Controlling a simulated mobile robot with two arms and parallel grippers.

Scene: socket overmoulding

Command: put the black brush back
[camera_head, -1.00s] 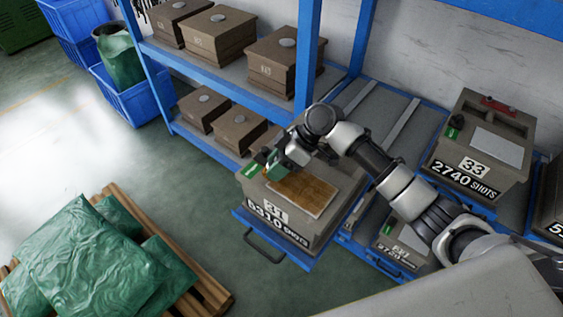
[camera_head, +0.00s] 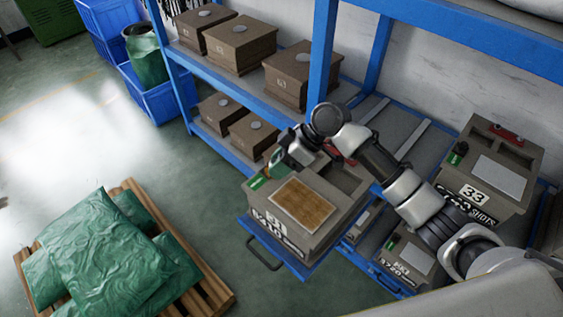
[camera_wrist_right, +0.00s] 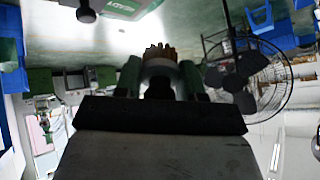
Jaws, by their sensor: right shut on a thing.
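My right gripper (camera_head: 274,165) is over the far left corner of the grey-brown mould box numbered 31 (camera_head: 326,215). In the right wrist view its fingers (camera_wrist_right: 160,72) are closed around a dark piece with a ragged tan bristle end, which looks like the black brush (camera_wrist_right: 160,53). The bristles point away from the gripper. In the head view the brush cannot be made out against the gripper. A green tag (camera_head: 259,182) sits at the box's left corner, just under the gripper. My left gripper is not in view.
Box 31 sits on a pulled-out blue drawer (camera_head: 285,258) and has a brown plate (camera_head: 303,203) on top. Box 33 (camera_head: 490,175) stands to the right. A blue rack (camera_head: 322,60) with several boxes is behind. Green sacks (camera_head: 110,260) lie on a pallet at left.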

